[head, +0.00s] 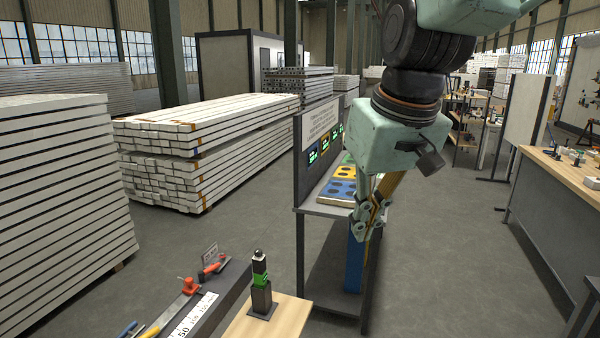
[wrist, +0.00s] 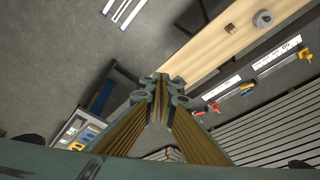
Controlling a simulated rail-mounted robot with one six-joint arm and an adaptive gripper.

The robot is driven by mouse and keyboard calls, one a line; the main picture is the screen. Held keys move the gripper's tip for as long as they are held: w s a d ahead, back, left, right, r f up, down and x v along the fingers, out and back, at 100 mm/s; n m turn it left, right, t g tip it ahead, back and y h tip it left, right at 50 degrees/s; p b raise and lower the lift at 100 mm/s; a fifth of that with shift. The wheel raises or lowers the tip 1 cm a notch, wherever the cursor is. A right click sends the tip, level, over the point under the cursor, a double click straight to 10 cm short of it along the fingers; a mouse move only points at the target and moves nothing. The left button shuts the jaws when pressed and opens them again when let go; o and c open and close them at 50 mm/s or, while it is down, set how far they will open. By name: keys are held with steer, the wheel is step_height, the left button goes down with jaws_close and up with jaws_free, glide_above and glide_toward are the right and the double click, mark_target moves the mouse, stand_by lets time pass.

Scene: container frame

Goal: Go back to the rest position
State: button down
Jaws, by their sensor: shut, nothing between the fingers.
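My gripper (head: 366,232) hangs from the arm at the right of centre in the head view, pointing down in front of the dark stand with the coloured panels. In the wrist view my gripper (wrist: 160,82) has its fingertips together with nothing between them. It appears clear of the surfaces around it.
A stand (head: 327,210) holds yellow and blue panels (head: 341,189) behind my gripper. Stacked white beams (head: 200,130) stand behind. Grey floor lies between.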

steer(key=s+d+f+m, duration=0.1)
steer(key=s+d, duration=0.2)
steer(key=s, duration=0.5)
steer(key=s+d+f+m+b, duration=0.1)
steer(key=s+d, duration=0.2)
steer(key=s, duration=0.6)
steer(key=s+d+f+m+h, duration=0.1)
steer(key=s+d+f, duration=0.1)
steer(key=s, duration=0.6)
steer(key=shift+s+d+t, duration=0.2)
steer(key=shift+d+t, duration=0.1)
steer(key=shift+d, duration=0.4)
